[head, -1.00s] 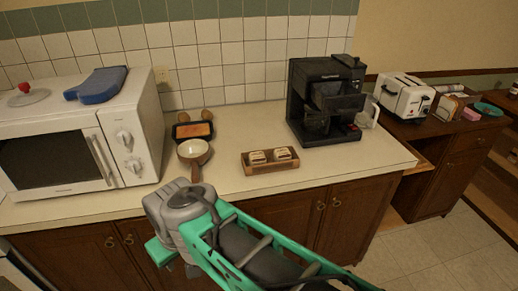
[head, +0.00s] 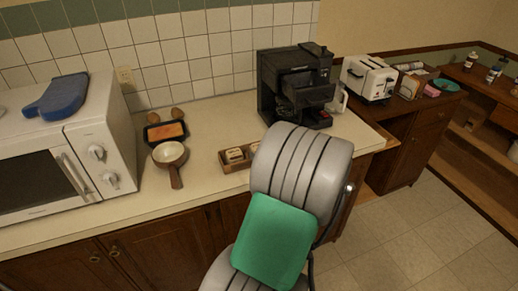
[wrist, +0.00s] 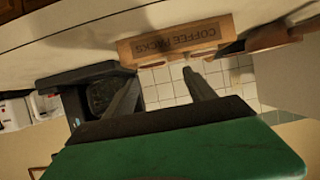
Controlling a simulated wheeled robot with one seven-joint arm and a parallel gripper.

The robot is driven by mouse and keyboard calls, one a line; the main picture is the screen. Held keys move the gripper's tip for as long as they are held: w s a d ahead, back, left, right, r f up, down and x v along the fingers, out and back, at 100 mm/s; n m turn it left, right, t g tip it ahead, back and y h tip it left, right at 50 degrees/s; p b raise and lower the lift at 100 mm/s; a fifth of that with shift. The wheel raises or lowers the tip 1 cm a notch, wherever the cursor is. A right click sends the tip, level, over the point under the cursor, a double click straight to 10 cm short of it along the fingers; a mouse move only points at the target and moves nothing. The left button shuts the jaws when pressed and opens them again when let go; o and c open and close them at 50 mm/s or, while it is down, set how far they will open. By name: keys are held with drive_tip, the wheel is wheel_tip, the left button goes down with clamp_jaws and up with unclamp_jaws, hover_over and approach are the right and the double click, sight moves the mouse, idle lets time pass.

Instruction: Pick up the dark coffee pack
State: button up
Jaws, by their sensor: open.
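The wooden coffee-pack box (head: 229,164) sits on the counter in the head view, its right part hidden behind my arm. One pale-topped pack (head: 236,154) shows in it, with part of another beside it. I cannot tell which pack is the dark one. In the wrist view, upside down, the box (wrist: 175,41) shows its "COFFEE PACKS" label. Small pale parts of packs show along its edge. My gripper (wrist: 160,73) is open and empty, its two fingers apart and pointing towards the box. My fingers are not visible in the head view.
A black coffee machine (head: 295,82) stands behind and right of the box. A small pan (head: 170,155) and a dark tray (head: 166,133) lie to the left, beside a white microwave (head: 75,150). A toaster (head: 368,77) stands further right.

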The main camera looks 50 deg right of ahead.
drive_tip(key=shift+d, duration=0.55)
drive_tip(key=p+x, duration=0.2)
drive_tip(key=x, duration=0.5)
drive_tip(key=shift+d+p, duration=0.1)
drive_tip(key=shift+p, duration=0.3)
drive_tip(key=shift+c, duration=0.3)
drive_tip(key=c, duration=1)
